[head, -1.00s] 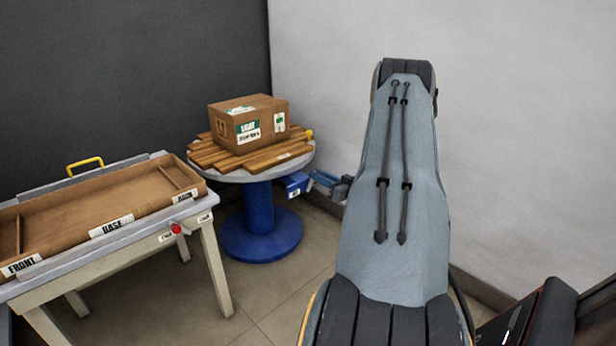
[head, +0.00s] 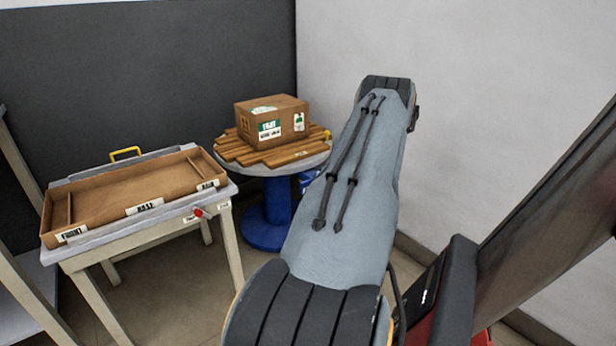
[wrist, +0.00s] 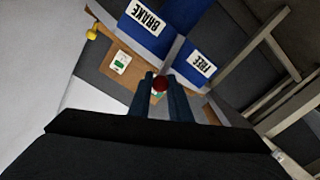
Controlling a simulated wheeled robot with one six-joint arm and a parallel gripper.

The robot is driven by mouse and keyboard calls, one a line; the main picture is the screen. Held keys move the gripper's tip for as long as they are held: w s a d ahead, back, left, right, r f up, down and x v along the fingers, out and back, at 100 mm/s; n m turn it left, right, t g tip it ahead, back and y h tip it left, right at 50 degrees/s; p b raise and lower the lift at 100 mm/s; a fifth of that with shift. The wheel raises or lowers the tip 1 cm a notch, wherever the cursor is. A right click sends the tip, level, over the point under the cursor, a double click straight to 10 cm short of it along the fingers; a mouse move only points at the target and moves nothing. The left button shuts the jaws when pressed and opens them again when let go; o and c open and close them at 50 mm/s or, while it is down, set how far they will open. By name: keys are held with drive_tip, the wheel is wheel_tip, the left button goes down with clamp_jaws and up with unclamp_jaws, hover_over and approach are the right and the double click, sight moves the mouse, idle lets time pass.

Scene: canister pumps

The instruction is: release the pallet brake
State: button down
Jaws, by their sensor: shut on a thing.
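The wrist view shows a red knob (wrist: 160,83) between the fingertips of my gripper (wrist: 161,92), which is shut on it. A blue part carries a white BRAKE label (wrist: 147,17) and a white FREE label (wrist: 201,65). In that picture the knob is below both labels, closer to FREE. The wooden pallet (head: 245,156) lies on a round table with a blue pedestal (head: 265,233), and bears a cardboard box (head: 258,130). In the head view my own arm hides the gripper and the knob.
A table (head: 90,262) at the left holds a shallow brown tray (head: 130,203) with FRONT and BASE labels. Another red knob (head: 198,212) is on that table's edge. A yellow handle (head: 125,152) stands behind the tray. Walls close off the back and right.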

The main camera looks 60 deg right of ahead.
drive_tip(key=shift+f, duration=0.1)
idle(0.4)
drive_tip(key=c, duration=1.6)
unclamp_jaws()
drive_tip(key=shift+s, duration=0.15)
drive_tip(key=shift+p+v, duration=0.85)
drive_tip(key=shift+v, duration=2.95)
